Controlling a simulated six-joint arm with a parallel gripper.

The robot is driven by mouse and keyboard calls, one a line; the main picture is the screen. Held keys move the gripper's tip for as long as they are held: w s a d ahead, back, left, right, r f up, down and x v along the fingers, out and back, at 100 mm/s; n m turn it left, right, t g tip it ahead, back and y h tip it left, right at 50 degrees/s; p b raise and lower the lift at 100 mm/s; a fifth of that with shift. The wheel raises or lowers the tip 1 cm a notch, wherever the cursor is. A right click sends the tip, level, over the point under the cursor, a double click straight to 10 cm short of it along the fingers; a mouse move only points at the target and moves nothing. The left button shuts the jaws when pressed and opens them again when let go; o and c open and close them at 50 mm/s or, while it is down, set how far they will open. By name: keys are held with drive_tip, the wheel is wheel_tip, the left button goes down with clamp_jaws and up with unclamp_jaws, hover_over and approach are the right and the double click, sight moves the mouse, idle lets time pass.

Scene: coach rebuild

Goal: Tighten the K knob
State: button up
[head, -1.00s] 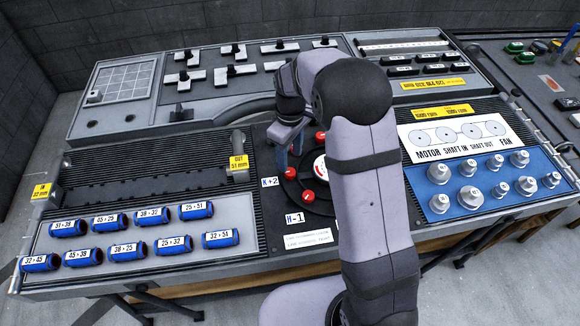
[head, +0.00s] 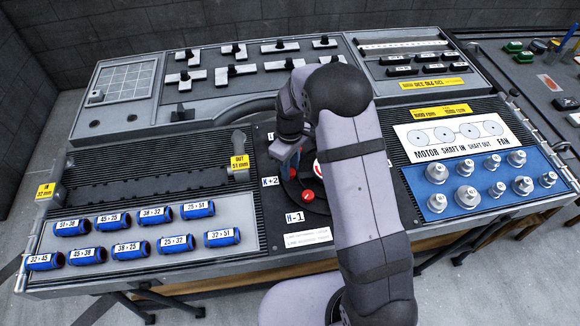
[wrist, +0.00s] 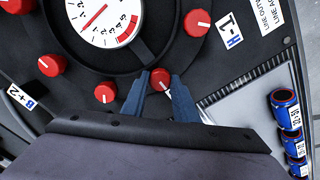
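The K knob (wrist: 161,79) is a small red round knob on a dark ring. In the wrist view it lies between the two blue fingertips of my gripper (wrist: 160,77). The fingers stand apart, one on each side of the knob; whether they touch it cannot be told. In the head view my gripper (head: 292,158) is over the left side of the ring, near the "K+2" label (head: 270,181), and the K knob is mostly hidden there.
The red knob by the "H-1" label (head: 294,217) is the H knob (head: 307,196). More red knobs (wrist: 51,65) surround a white dial (wrist: 104,20). Blue cylinders (wrist: 286,108) lie on a grey panel nearby. Metal cones (head: 467,197) stand at the right.

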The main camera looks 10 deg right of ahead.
drive_tip(key=shift+m, duration=0.3)
drive_tip(key=m, duration=0.4)
drive_tip(key=shift+b, duration=0.4)
drive_tip(key=m, duration=0.4)
drive_tip(key=shift+m, duration=0.4)
drive_tip(key=m, duration=0.4)
drive_tip(key=shift+b, duration=0.4)
drive_tip(key=shift+w+r+m, duration=0.1)
drive_tip(key=shift+m, duration=2.2)
drive_tip(key=o, duration=1.1)
drive_tip(key=shift+c, duration=0.2)
